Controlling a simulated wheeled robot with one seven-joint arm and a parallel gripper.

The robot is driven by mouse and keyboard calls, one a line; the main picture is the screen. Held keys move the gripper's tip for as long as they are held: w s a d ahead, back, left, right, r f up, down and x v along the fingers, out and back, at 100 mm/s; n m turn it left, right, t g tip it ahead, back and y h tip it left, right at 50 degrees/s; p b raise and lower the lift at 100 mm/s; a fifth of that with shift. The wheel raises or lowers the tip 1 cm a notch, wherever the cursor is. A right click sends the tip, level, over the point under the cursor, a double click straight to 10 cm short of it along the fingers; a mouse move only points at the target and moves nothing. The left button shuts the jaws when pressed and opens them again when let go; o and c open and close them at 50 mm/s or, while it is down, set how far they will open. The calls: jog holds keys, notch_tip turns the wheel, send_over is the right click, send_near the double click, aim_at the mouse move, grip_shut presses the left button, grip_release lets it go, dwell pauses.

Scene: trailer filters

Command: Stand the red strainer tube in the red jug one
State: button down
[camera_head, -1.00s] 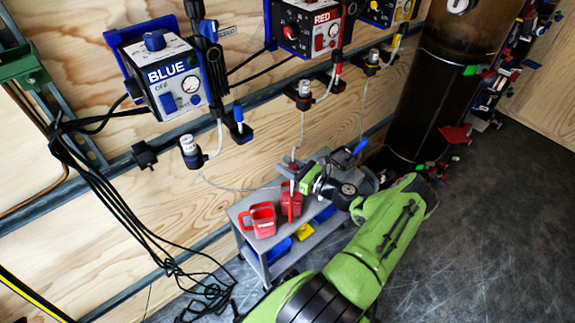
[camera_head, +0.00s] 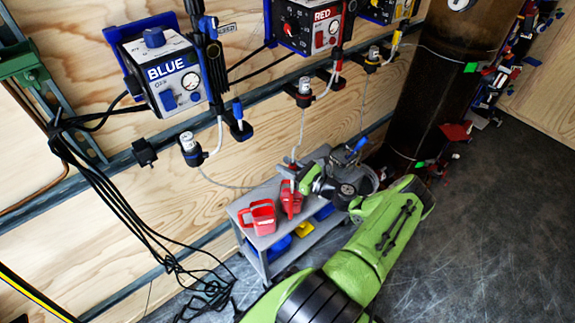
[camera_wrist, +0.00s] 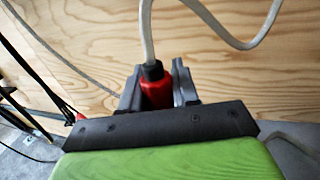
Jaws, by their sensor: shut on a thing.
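The red strainer tube (camera_wrist: 156,90) has a black cap with a pale hose coming out of its top. In the wrist view it stands upright between the two dark fingers of my gripper (camera_wrist: 158,92), which is shut on it. Its lower end is hidden behind the gripper body. In the head view my gripper (camera_head: 297,184) is over the back of a grey trolley, at the right-hand red jug (camera_head: 291,204). I cannot tell whether the tube's lower end is inside that jug. Another red jug (camera_head: 260,216) stands to the left, apart from the gripper.
The grey trolley (camera_head: 277,238) stands against the wooden wall, with blue and yellow things on its lower shelf. Control boxes marked BLUE (camera_head: 165,75) and RED (camera_head: 313,24) hang above. Black cables (camera_head: 125,225) hang at left. A large brown cylinder (camera_head: 440,80) stands at right.

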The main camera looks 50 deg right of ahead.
jog(key=c, duration=0.8)
grip_release()
jog(key=shift+o, duration=0.2)
jog(key=shift+s, duration=0.1)
jog(key=s+d+p, duration=0.2)
jog(key=s, duration=1.3)
jog(key=shift+s+d+p, duration=0.15)
jog(key=shift+s+p, duration=0.05)
jog(key=shift+p, duration=0.1)
